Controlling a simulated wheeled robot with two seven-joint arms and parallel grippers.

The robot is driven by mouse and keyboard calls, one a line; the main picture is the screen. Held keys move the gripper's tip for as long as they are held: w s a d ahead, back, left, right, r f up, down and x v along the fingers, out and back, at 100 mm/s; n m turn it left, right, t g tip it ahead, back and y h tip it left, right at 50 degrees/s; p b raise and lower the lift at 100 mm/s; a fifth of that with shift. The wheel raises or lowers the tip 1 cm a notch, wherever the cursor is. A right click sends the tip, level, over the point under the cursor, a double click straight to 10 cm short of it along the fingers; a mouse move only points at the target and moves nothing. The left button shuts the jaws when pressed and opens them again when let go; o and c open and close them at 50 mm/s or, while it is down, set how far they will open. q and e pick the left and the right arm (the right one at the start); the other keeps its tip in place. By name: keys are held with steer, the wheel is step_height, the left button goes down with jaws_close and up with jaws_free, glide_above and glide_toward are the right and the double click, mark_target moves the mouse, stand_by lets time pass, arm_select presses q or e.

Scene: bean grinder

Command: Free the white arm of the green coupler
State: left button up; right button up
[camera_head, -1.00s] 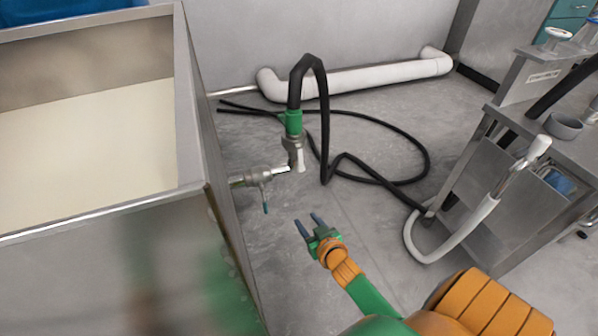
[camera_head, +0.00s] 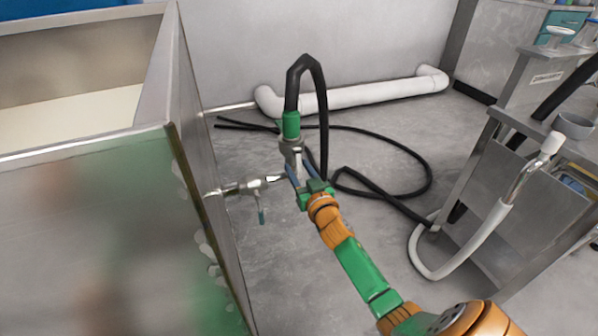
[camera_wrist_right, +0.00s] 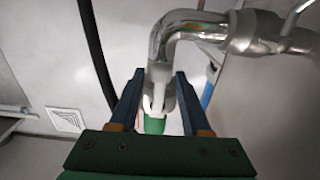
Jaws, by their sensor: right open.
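The green coupler (camera_head: 291,125) joins the black hose to the metal pipe fitting beside the tank. It also shows in the right wrist view (camera_wrist_right: 154,125), partly hidden behind my right gripper. The white arm (camera_wrist_right: 159,88) lies against the metal elbow in the wrist view, between my fingers. In the head view it is largely hidden by the gripper. My right gripper (camera_head: 299,172) is open at the fitting, just below the coupler. In the wrist view its blue fingers (camera_wrist_right: 158,88) stand on either side of the arm, with gaps visible. My left gripper is not in view.
A metal-walled tank (camera_head: 70,215) stands at the left. The black hose (camera_head: 322,110) arches from the coupler and loops over the floor. A steel bench (camera_head: 495,190) and a white hose (camera_head: 465,247) are at the right.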

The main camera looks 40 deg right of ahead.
jaws_close()
stand_by(1.4)
